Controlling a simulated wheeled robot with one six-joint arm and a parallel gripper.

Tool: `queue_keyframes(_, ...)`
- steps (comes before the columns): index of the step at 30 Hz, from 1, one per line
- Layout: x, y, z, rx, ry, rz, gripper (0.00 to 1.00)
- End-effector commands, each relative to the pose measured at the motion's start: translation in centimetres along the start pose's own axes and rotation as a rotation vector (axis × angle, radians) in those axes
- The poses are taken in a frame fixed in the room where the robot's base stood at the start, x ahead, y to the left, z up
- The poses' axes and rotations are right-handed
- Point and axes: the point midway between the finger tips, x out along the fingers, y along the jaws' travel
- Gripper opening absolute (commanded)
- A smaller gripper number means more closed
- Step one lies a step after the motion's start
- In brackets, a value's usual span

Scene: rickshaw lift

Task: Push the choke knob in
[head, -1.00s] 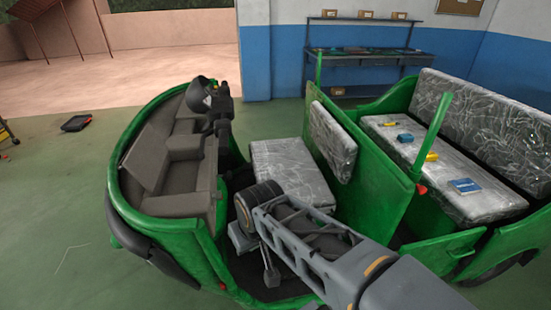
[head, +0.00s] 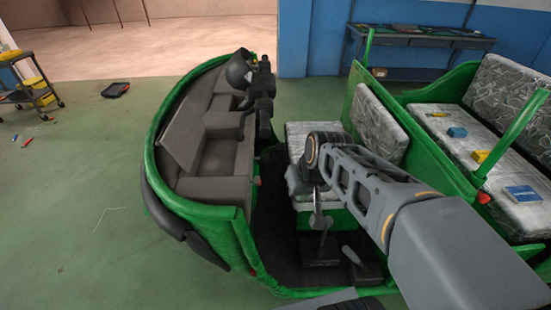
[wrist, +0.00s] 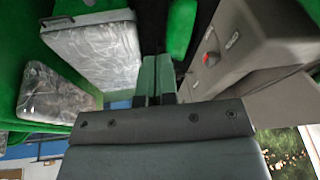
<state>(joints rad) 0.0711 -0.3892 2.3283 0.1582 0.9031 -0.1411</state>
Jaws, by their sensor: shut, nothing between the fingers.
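In the wrist view a red knob (wrist: 211,59), which looks like the choke knob, sits on a grey panel (wrist: 262,52) at the upper right. I cannot tell how far it stands out. My gripper (wrist: 157,65) is shut and empty at the picture's middle, left of the red knob and apart from it. In the head view my arm reaches over the cab of the green rickshaw (head: 200,212).
The plastic-wrapped driver's seat (wrist: 98,52) is left of my gripper in the wrist view. In the head view, black handlebars (head: 262,95) stand by the dash, and a partition (head: 425,150) rises behind the seat.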

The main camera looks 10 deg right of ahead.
Motion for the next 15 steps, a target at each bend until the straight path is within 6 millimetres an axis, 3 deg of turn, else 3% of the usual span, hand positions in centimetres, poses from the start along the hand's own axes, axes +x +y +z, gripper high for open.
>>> queue_keyframes(3, 2.1, 1.0, -5.2, 0.036, 0.009, -0.085, 0.0)
queue_keyframes(9, 5.5, 3.9, -13.1, 0.079, 0.072, -0.213, 0.0)
queue_keyframes(15, 8.4, 6.9, -17.9, 0.106, 0.139, -0.288, 0.0)
